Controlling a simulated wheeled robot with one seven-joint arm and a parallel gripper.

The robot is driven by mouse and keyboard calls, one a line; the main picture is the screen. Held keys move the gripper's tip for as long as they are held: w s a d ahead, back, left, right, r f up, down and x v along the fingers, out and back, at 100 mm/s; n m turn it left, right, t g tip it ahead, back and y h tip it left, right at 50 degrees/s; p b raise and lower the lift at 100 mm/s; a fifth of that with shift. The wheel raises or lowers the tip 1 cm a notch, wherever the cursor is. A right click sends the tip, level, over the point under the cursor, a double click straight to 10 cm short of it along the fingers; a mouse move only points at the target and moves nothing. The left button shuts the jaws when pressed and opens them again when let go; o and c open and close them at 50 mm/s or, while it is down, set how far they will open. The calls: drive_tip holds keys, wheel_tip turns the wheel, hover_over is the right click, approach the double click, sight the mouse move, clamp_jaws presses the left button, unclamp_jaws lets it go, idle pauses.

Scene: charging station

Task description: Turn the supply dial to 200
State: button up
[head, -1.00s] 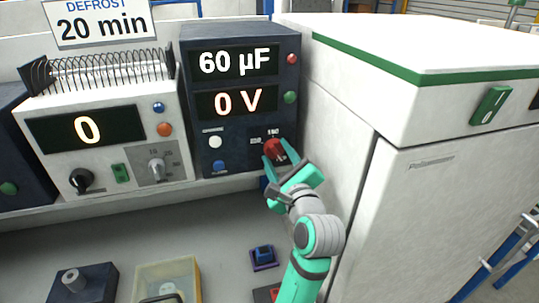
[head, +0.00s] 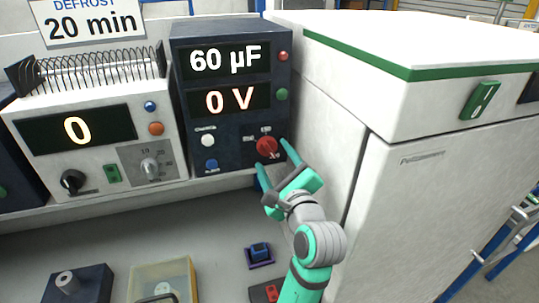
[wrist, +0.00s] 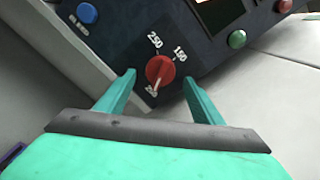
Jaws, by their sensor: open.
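The red supply dial (head: 267,147) sits low on the right of the dark blue supply unit (head: 180,125). It also shows in the wrist view (wrist: 159,70), with labels reading 250 and 150 and a third label partly covered at its lower edge. The dial's pale pointer mark points down at that third label, which seems to start with 2. My teal gripper (head: 272,155) is open and empty, its fingertips just short of the dial, one on each side. The unit's displays read 60 µF and 0 V.
Blue (head: 211,164), white (head: 208,139), green (head: 282,95) and red (head: 284,56) buttons surround the dial's panel. A white cabinet (head: 325,140) stands close on the right.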

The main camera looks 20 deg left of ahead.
drive_tip(key=v, duration=0.8)
drive_tip(key=shift+d+f, duration=0.1)
drive_tip(key=s+d+f+n+h, duration=0.2)
drive_tip(key=s+d+f+n, duration=0.1)
drive_tip(key=f, duration=0.6)
drive_tip(key=s+d+f+n+h, duration=0.2)
drive_tip(key=s+d+f+h, duration=0.15)
drive_tip(key=f, duration=0.45)
drive_tip(key=s+d+f+n+h, duration=0.2)
drive_tip(key=s+d+f+n, duration=0.15)
drive_tip(key=f, duration=0.55)
drive_tip(key=s+d+f+n+h, duration=0.25)
drive_tip(key=s+f+n, duration=0.4)
drive_tip(key=s, duration=0.65)
drive_tip(key=s+a+n, duration=0.1)
drive_tip(key=s+n, duration=0.4)
drive_tip(key=s, duration=0.8)
drive_tip(key=shift+a+f+n, duration=0.3)
drive_tip(key=shift+f+n, duration=0.05)
drive_tip(key=shift+n, duration=0.05)
